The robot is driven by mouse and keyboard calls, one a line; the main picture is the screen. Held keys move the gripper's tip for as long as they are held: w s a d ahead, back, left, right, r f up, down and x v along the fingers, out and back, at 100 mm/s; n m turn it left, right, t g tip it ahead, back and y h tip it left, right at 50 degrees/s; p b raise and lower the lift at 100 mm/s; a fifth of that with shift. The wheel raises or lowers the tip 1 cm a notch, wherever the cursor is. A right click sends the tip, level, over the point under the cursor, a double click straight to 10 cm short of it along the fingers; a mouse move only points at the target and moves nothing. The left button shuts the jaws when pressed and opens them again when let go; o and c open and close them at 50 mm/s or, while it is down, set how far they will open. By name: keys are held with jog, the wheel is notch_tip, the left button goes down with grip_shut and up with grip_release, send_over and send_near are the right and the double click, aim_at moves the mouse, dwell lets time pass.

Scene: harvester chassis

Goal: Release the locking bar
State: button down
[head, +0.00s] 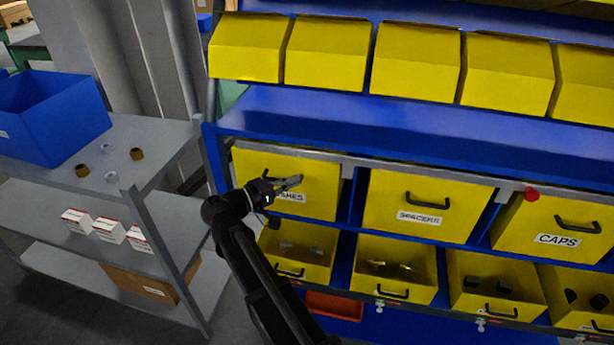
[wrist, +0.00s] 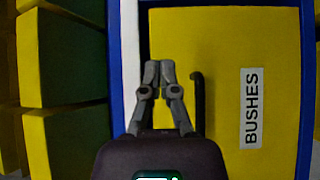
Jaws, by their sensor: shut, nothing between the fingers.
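The locking bar (head: 440,178) is a grey strip running along the top edge of the labelled yellow drawers. A pale strip, seemingly the bar, shows upright in the wrist view (wrist: 131,60). My gripper (head: 297,181) is shut and empty in front of the BUSHES drawer (head: 325,180), far left of the red knob. In the wrist view the fingertips (wrist: 159,68) are together between the pale strip and the drawer's black handle (wrist: 198,100). I cannot tell whether they touch anything.
The SPACERS drawer (head: 385,205) and CAPS drawer (head: 560,235) have protruding black handles. Open yellow bins (head: 395,270) holding parts stand below, and more yellow bins (head: 415,58) above. A grey shelf (head: 165,135) with a blue crate (head: 50,115) stands at the left.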

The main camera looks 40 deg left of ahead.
jog(key=shift+v, duration=1.2)
